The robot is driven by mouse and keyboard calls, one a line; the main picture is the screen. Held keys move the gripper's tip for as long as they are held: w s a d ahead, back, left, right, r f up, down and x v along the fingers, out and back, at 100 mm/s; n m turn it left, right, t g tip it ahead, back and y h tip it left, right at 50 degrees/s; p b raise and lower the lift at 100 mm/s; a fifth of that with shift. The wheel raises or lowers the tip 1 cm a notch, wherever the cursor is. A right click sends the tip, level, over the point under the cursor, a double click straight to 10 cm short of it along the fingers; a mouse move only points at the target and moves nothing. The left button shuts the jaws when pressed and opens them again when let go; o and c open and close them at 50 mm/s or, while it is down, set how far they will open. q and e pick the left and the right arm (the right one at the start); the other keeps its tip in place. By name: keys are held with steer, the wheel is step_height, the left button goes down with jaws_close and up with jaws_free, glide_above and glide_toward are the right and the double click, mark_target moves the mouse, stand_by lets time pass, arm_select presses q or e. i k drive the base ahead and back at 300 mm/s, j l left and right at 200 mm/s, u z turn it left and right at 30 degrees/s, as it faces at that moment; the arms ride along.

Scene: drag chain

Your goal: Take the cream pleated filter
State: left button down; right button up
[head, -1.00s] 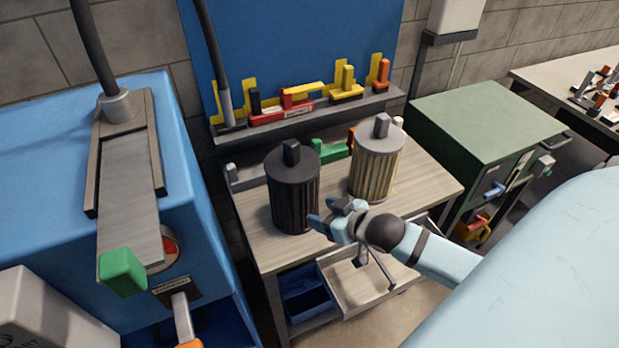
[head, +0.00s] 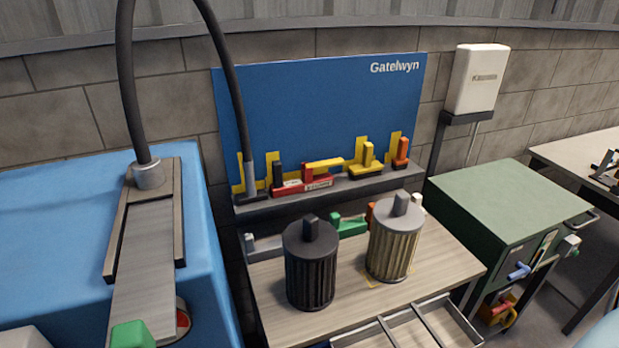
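The cream pleated filter (head: 392,247) stands upright on the wooden workbench (head: 440,262). It is a cylinder with a grey cap and a block-shaped grip on top. A dark pleated filter (head: 311,272) of similar shape stands upright to its left, with a small gap between them. Neither of my grippers is in view. Only a bit of pale blue surface shows in the bottom right corner.
A grey shelf (head: 300,203) with red, yellow and orange tools runs behind the filters under a blue board (head: 330,110). A green cabinet (head: 510,210) stands right, a blue machine (head: 60,240) left. An open drawer (head: 400,335) juts out at the front.

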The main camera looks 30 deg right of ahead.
mark_target(397, 223)
steer(key=l+z, duration=0.1)
steer(key=z, duration=0.4)
steer(key=l+z, duration=0.15)
steer(key=z, duration=0.3)
steer(key=l+z, duration=0.15)
steer(key=z, duration=0.35)
